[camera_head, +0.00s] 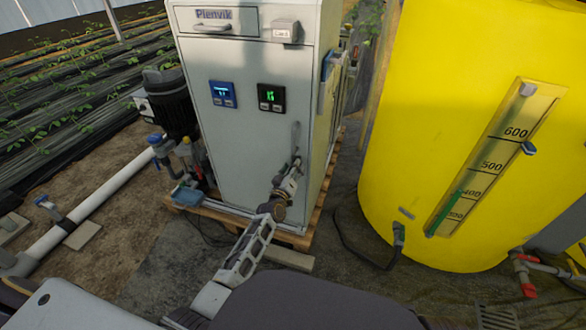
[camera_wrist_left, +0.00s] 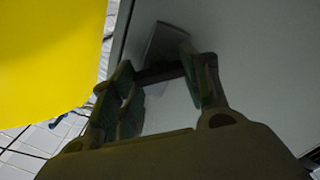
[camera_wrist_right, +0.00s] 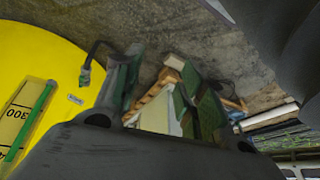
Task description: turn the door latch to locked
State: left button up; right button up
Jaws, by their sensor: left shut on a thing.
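The door latch (camera_head: 296,138) is a grey lever, roughly upright, low on the right side of the grey cabinet's door (camera_head: 245,130). My left gripper (camera_head: 295,163) is shut on its lower part. In the left wrist view, the latch (camera_wrist_left: 170,40) projects beyond the fingers of my left gripper (camera_wrist_left: 165,82), against the door face. The fingers hide part of the lever. My right gripper (camera_wrist_right: 163,98) shows in the right wrist view, open, with a visible gap and nothing held between its fingers.
A yellow tank (camera_head: 440,90) with a level scale stands right of the cabinet. A pump (camera_head: 168,100) and white pipe (camera_head: 105,190) are on the left. The cabinet stands on a wooden pallet (camera_head: 297,240). A black hose (camera_head: 365,255) lies on the ground.

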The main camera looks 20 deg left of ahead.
pick_arm(q)
jog(key=n, duration=0.5)
jog(key=n+b, duration=0.1)
jog(key=n, duration=0.4)
jog(key=shift+a+f, duration=0.15)
pick_arm(e)
jog(key=x, duration=0.2)
jog(key=shift+a+f, duration=0.2)
jog(key=shift+f, duration=0.1)
pick_arm(q)
jog(key=shift+n, duration=0.3)
pick_arm(e)
jog(key=shift+s+f, duration=0.15)
pick_arm(q)
jog(key=o, duration=1)
jog(key=shift+s, duration=0.15)
